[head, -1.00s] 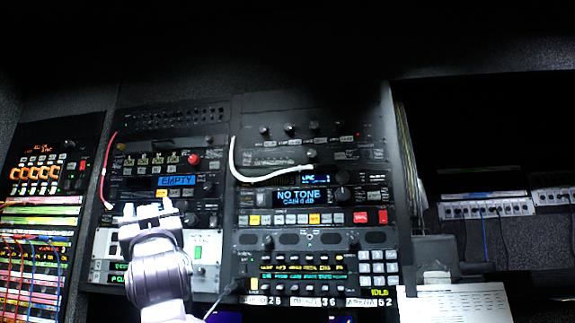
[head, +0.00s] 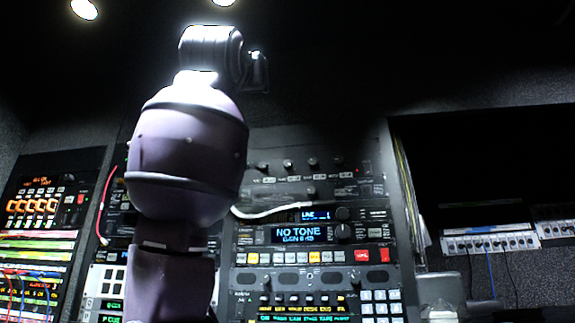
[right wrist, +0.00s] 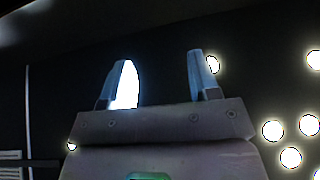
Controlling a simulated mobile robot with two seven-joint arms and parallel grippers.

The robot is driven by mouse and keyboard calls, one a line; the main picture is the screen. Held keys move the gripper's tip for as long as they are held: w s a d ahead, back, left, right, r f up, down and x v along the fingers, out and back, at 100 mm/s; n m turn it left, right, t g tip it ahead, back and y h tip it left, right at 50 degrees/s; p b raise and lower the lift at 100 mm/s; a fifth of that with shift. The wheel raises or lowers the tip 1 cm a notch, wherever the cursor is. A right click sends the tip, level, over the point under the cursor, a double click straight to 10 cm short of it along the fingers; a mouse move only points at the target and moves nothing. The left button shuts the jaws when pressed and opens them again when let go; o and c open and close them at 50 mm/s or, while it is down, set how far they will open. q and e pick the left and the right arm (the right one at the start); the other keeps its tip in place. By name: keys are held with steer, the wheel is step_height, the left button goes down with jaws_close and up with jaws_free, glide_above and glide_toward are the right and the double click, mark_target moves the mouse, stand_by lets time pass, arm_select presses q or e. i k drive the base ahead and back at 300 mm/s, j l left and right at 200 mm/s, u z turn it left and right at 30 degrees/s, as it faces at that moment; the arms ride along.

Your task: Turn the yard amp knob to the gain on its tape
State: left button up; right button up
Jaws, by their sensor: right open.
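A rack unit's blue display (head: 298,234) reads NO TONE, with a smaller, blurred gain line under it. A dark round knob (head: 343,231) sits just right of this display; another knob (head: 342,213) is above it, beside a smaller blue display (head: 320,215). I cannot read which knob is the yard amp's, nor its tape. One arm of mine stands raised in front of the rack's left part and hides it. In the right wrist view my right gripper (right wrist: 160,85) is open and empty, with ceiling lights beyond it. My left gripper does not clearly show.
A white cable (head: 270,211) crosses the rack above the displays. A red cable (head: 104,205) hangs at the left, next to a patch bay (head: 40,245). A row of buttons (head: 312,257) runs below the display. A white connector strip (head: 490,241) is at the right.

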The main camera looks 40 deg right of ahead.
mark_target(288, 164)
steer(key=i+l, duration=0.2)
steer(key=l, duration=0.15)
steer(key=i+l, duration=0.2)
steer(key=l, duration=0.2)
steer(key=i+l, duration=0.2)
steer(key=l, duration=0.15)
